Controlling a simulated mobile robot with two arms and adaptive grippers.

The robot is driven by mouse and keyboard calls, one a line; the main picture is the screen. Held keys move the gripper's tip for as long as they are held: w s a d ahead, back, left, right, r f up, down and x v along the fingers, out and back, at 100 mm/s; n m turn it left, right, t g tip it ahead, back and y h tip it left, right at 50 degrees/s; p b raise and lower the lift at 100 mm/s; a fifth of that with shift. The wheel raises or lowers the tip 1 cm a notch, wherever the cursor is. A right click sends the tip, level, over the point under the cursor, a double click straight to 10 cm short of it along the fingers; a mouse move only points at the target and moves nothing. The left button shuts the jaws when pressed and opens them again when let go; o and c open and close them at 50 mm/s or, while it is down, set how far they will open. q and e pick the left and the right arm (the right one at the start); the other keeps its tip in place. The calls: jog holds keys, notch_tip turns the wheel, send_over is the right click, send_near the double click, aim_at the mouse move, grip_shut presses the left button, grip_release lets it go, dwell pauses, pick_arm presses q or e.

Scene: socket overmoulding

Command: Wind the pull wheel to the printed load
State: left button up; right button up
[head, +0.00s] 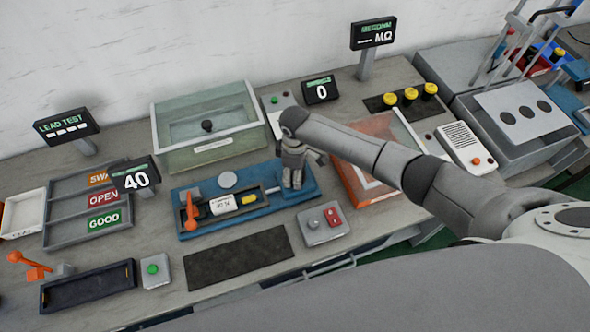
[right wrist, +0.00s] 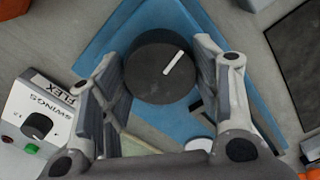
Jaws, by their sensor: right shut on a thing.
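The pull wheel (right wrist: 155,80) is a dark round knob with a white line on top, slanting up to the right in the right wrist view. My right gripper (right wrist: 157,58) is shut on it, one finger on each side; in the head view the gripper (head: 293,165) hides the wheel. The wheel sits at the right end of a blue fixture (head: 208,229). An orange lever (head: 190,212) and a white label (head: 222,205) lie to its left; the label's print is too small to read. My left gripper is out of view.
A lidded clear box (head: 207,140) stands behind the fixture. A grey box marked FLEX SWINGS (right wrist: 40,125) is near the wheel. Another display (head: 321,90) reads 0. A red-button box (head: 323,223) and dark mat (head: 240,258) lie in front; sorting trays are at left.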

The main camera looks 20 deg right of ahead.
jog(key=o, duration=1.1)
jog(key=shift+c, duration=0.2)
jog(key=shift+r, duration=0.1)
notch_tip(320, 180, up, 12)
